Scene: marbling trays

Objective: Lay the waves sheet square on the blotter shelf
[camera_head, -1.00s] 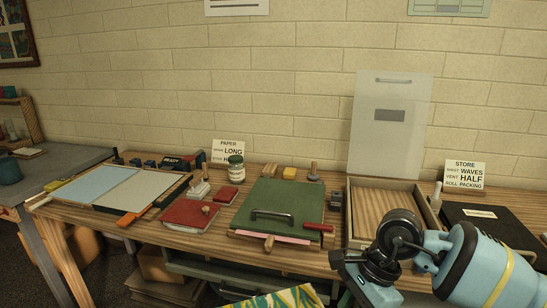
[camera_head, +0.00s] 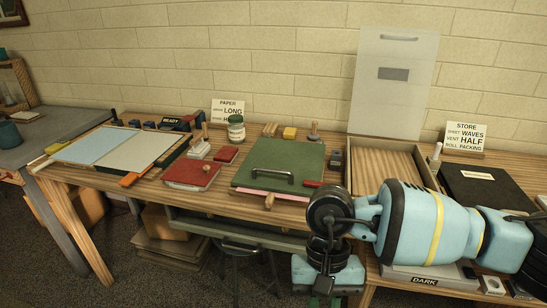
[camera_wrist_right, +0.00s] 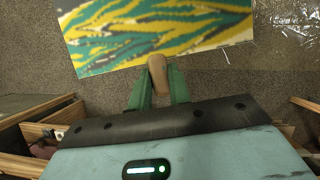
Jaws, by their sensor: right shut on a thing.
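The waves sheet (camera_wrist_right: 160,32), patterned in green, yellow and white, shows in the right wrist view above the floor, its far part cut off by the frame. My right gripper (camera_wrist_right: 158,88) is shut on a rounded tan tab at the sheet's near edge. In the head view, my right wrist hangs in front of the bench and the sheet is out of sight. A grey shelf (camera_head: 225,232) lies under the bench top, left of my wrist; I cannot tell whether it is the blotter shelf. My left gripper is not in view.
On the bench stand a green press board (camera_head: 280,165) with a handle, an open wooden box (camera_head: 383,168), a red book (camera_head: 192,174) and a light two-part tray (camera_head: 88,147). A stool stands below the grey shelf. A DARK-labelled drawer (camera_head: 422,281) sits under my forearm.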

